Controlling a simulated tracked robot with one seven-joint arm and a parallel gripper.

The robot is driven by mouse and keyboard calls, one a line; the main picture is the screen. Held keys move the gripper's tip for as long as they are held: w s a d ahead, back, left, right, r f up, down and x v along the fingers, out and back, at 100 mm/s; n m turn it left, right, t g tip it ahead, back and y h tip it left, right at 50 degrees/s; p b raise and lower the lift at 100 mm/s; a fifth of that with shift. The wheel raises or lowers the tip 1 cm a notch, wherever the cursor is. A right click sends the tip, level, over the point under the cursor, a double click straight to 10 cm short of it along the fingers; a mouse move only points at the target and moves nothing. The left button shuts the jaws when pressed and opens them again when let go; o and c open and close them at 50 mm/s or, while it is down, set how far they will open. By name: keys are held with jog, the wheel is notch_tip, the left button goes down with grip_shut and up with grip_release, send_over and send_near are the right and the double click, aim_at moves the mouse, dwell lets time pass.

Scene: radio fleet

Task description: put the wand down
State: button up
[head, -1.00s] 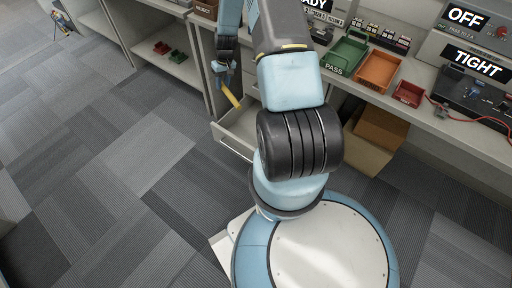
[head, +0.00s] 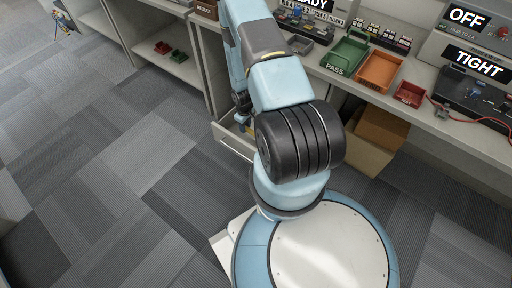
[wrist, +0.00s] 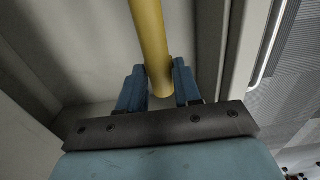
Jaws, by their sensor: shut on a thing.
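The wand is a yellow rod (wrist: 150,40) that runs up from between my fingers in the wrist view. My gripper (wrist: 160,88) has its two blue fingers on either side of the rod and is shut on it. Around them, the wrist view shows the pale inner walls of an open drawer (wrist: 80,40). In the head view the drawer (head: 232,146) stands pulled out under the bench, and my gripper is low over or in it, mostly hidden behind my arm. I cannot tell whether the wand touches the drawer floor.
The bench above holds a green PASS tray (head: 345,54), an orange tray (head: 379,70) and a small red tray (head: 408,94). A cardboard box (head: 378,138) stands under the bench, right of my arm. The carpet (head: 90,150) on the left is clear.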

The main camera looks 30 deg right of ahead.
jog(key=shift+f, duration=4.8)
jog(key=o, duration=1.1)
jog(key=shift+c, duration=0.2)
jog(key=shift+f, duration=0.15)
